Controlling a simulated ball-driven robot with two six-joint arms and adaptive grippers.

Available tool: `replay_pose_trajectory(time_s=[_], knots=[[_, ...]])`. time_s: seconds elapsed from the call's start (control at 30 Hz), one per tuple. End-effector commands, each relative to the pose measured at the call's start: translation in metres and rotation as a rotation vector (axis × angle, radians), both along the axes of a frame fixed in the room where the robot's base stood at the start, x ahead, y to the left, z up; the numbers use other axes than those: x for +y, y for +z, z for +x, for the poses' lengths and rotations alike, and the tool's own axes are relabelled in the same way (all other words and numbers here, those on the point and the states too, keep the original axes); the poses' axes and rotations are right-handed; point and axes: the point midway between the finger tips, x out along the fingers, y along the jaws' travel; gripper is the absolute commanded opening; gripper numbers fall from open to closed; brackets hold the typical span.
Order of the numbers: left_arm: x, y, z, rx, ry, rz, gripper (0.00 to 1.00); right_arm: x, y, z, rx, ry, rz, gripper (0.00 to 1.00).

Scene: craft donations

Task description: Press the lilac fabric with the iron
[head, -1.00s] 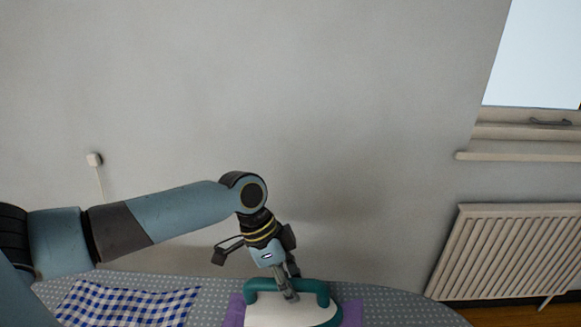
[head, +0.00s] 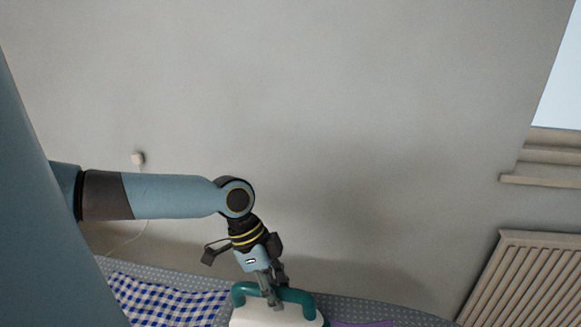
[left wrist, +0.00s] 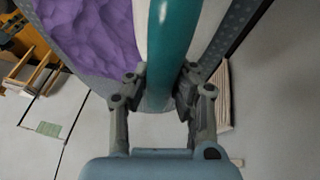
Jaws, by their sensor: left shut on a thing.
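The iron (head: 262,316) has a white body and a teal handle; its lower part is cut off by the head view's bottom edge. My left gripper (head: 270,288) is shut on the handle, which also runs between the fingers in the left wrist view (left wrist: 168,45). The lilac fabric (head: 365,324) shows as a thin strip right of the iron. In the left wrist view the fabric (left wrist: 95,35) looks rumpled and lies beside the iron. I cannot tell whether the iron's sole touches the fabric or the board. My right gripper is not in view.
The grey dotted ironing board (head: 340,305) lies under these things. A blue-and-white checked cloth (head: 165,300) lies on it, left of the iron. A radiator (head: 530,280) stands on the right by the wall, below a window sill (head: 540,182).

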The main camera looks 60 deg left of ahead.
Motion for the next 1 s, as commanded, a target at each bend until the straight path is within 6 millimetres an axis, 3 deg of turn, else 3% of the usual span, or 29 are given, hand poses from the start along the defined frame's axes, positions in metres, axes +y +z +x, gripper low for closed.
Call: replay_pose_trajectory(time_s=[0.6,1.0], knots=[[0.038,-0.001,-0.044,0.006,-0.001,0.002,0.00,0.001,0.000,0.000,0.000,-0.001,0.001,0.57],[0.041,0.000,-0.046,0.003,0.000,0.002,0.00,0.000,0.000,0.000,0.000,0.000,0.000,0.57]])
